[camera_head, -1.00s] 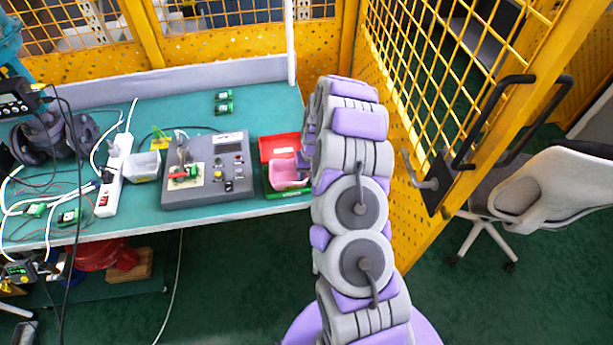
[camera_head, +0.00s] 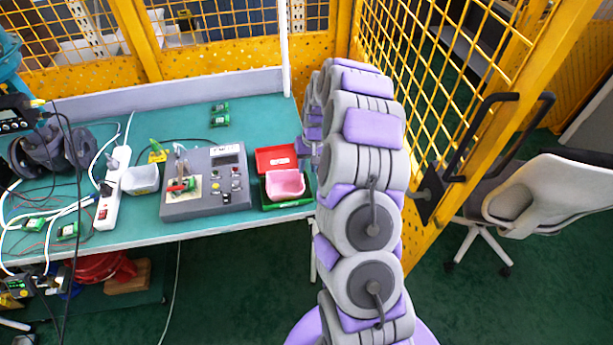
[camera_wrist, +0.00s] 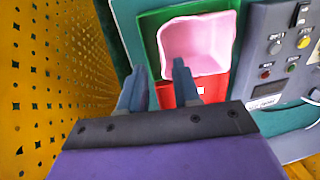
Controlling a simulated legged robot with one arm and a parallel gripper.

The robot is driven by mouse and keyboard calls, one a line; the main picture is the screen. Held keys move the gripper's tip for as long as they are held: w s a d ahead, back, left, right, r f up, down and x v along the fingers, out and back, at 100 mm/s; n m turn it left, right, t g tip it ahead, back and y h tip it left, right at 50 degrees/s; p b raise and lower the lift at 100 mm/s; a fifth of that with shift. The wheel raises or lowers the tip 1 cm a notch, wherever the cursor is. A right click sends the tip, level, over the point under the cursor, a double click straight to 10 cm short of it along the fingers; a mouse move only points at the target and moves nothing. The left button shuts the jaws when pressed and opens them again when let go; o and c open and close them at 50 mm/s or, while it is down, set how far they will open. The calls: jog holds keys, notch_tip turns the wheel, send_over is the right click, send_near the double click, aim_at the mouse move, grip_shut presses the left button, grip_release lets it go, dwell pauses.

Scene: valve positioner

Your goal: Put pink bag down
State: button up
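The pink bag (camera_head: 285,184) looks like a small open-topped pink tub. It sits on a red and green case at the right end of the teal table (camera_head: 262,118). In the wrist view the pink bag (camera_wrist: 197,45) lies beyond my fingertips, over the case's green part (camera_wrist: 152,24) and next to its red part (camera_wrist: 207,88). My gripper (camera_wrist: 156,82) has its two fingers apart with nothing between them, pointing toward the case. In the head view my gripper is mostly hidden behind my own arm.
A grey control box (camera_head: 205,182) with buttons stands left of the case. A white power strip (camera_head: 112,188), a pale tub (camera_head: 140,180) and cables fill the left side. A yellow perforated fence (camera_head: 365,90) stands close on the right. The table's back middle is mostly clear.

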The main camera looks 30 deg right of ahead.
jog(key=s+a+r+n+g, duration=0.1)
jog(key=s+a+r+n, duration=0.2)
jog(key=s+a+r, duration=1.4)
jog(key=s+r, duration=0.2)
jog(key=s, duration=0.8)
jog(key=s+a+r+g+h, duration=0.1)
jog(key=s+r, duration=0.2)
jog(key=s, duration=0.9)
jog(key=shift+s+h, duration=0.2)
jog(key=shift+h, duration=0.1)
